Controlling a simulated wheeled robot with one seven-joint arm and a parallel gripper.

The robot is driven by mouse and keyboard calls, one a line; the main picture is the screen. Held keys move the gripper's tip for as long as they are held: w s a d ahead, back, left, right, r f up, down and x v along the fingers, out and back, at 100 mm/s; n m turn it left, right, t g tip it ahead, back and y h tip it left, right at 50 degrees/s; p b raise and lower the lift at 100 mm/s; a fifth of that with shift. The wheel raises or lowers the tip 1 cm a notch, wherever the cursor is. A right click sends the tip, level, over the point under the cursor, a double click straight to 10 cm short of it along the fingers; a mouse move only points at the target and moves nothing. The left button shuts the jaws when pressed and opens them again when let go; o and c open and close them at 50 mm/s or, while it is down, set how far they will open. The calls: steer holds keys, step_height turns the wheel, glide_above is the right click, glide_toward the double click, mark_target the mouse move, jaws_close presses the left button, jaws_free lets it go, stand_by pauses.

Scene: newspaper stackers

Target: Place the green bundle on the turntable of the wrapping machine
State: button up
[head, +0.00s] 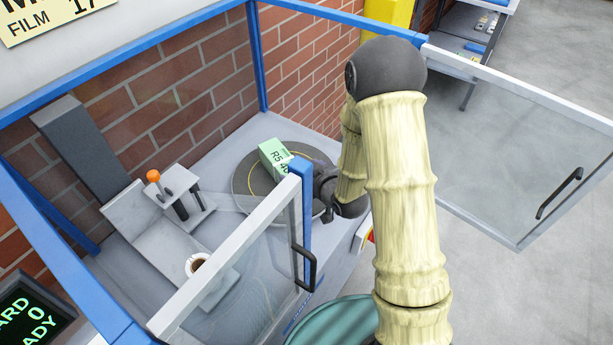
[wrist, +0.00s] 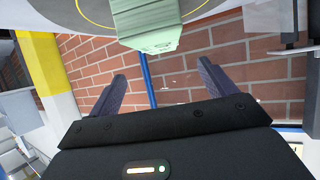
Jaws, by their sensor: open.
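The green bundle (head: 273,155), a pale green block with a printed label, rests on the dark round turntable (head: 241,184) inside the wrapping machine. My gripper (head: 313,170) is just right of the bundle, partly hidden behind the blue door post. In the wrist view the bundle (wrist: 146,27) shows at the top, on the turntable with its yellow ring (wrist: 78,14). My gripper's two fingers (wrist: 161,75) are spread with an empty gap between them. The bundle is beyond the fingertips, apart from them.
A glass door (head: 245,262) with a black handle stands close to my arm's left. Another glass door (head: 520,150) is swung open to the right. An orange-knobbed lever (head: 154,176) and a mug (head: 196,265) are left of the turntable. A teal round top (head: 335,322) is below.

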steer(key=shift+v, duration=1.1)
steer(key=s+d+r+m+g+h, duration=0.3)
steer(key=s+d+g+h, duration=0.15)
steer(key=d, duration=0.45)
steer(key=s+d+r+m+g+h, duration=0.1)
steer(key=s+r+g, duration=0.1)
steer(key=s, duration=0.4)
steer(key=s+d+r+m+g+h, duration=0.1)
steer(key=s+d+r+m+g, duration=0.1)
steer(key=s, duration=0.4)
steer(key=shift+s+r, duration=0.35)
steer(key=shift+s, duration=0.05)
